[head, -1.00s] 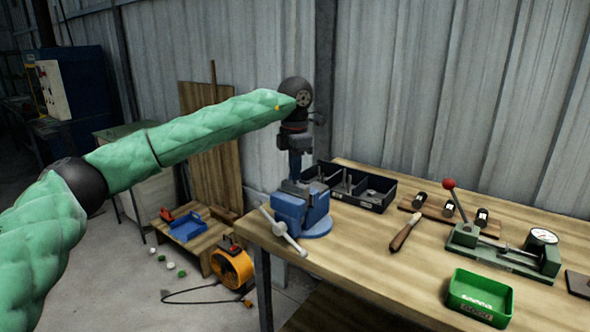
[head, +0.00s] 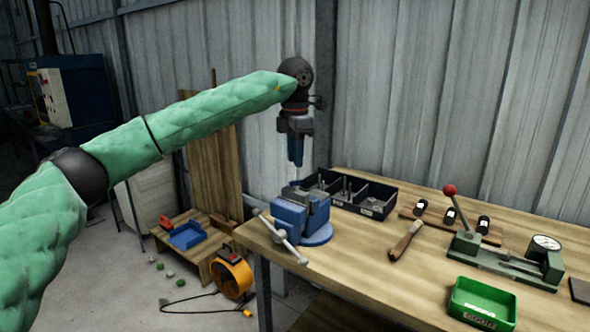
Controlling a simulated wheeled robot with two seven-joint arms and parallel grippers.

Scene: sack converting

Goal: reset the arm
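My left arm, in a green quilted sleeve, reaches in from the left in the head view. Its gripper (head: 296,150) hangs fingers down above the blue bench vise (head: 300,213), with a visible gap between them. The blue fingers look close together from this side, and I cannot tell whether they are open or shut. Nothing shows hanging from them. My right arm and gripper are not in view.
The wooden workbench (head: 400,255) holds a black divided bin (head: 372,198), a wood-handled tool (head: 405,240), a green lever press with a dial (head: 505,255) and a green tray (head: 482,302). An orange fan (head: 232,275) and a low wooden stand with a blue tray (head: 187,236) are on the floor.

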